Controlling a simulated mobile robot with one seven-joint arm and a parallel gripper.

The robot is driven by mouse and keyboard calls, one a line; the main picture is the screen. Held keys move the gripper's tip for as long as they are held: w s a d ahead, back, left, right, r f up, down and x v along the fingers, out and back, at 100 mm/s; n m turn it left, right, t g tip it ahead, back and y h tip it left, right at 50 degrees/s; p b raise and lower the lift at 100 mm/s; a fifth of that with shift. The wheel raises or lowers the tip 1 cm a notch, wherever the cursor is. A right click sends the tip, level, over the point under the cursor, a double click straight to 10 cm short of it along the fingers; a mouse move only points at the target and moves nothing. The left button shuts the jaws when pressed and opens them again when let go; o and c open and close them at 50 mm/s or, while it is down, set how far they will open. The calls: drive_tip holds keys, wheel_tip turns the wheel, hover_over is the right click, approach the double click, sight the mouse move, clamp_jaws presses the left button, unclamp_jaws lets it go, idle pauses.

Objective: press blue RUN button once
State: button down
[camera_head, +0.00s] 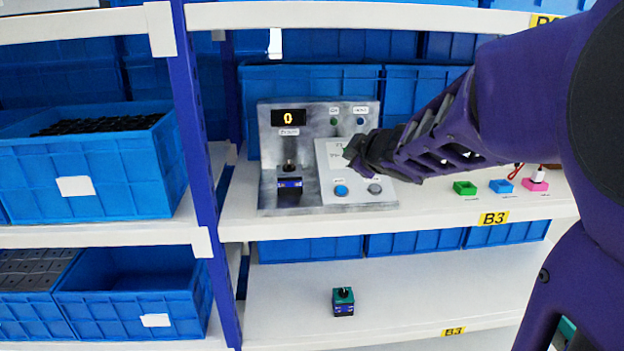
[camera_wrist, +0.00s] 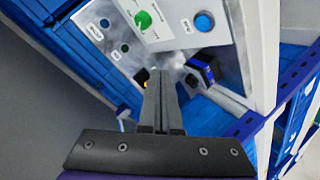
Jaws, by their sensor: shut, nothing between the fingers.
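The control panel (camera_head: 300,203) stands on the middle shelf, with a pale plate (camera_head: 335,168) on its right part. A round blue button (camera_head: 341,190) sits low on that plate, with a small label above it that I cannot read. In the wrist view the blue button (camera_wrist: 204,21) is at the top, above and right of my fingertips. My gripper (camera_head: 353,150) is shut and empty, in front of the plate and higher in the picture than the blue button. In the wrist view my shut gripper (camera_wrist: 161,80) appears apart from the button.
A grey button (camera_head: 375,188) sits right of the blue one. The display (camera_head: 289,117) reads 0. A dark blue block (camera_head: 290,184) is mounted at the panel's left. Green (camera_head: 465,188), blue (camera_head: 501,186) and pink (camera_head: 535,184) pieces stand on the shelf to the right.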

sight(341, 190)
drive_tip(key=shift+f, duration=0.1)
drive_tip(key=w+f+b, duration=0.1)
drive_tip(key=f+b, duration=0.3)
drive_tip(key=w+f+b, duration=0.1)
drive_tip(key=f+b, duration=0.1)
drive_tip(key=b, duration=0.1)
drive_tip(key=shift+w+f, duration=0.35)
drive_tip(key=shift+w+f+b, duration=0.35)
drive_tip(key=shift+f+b, duration=0.25)
idle(1.3)
drive_tip(key=shift+w+f, duration=0.15)
drive_tip(key=shift+f, duration=0.25)
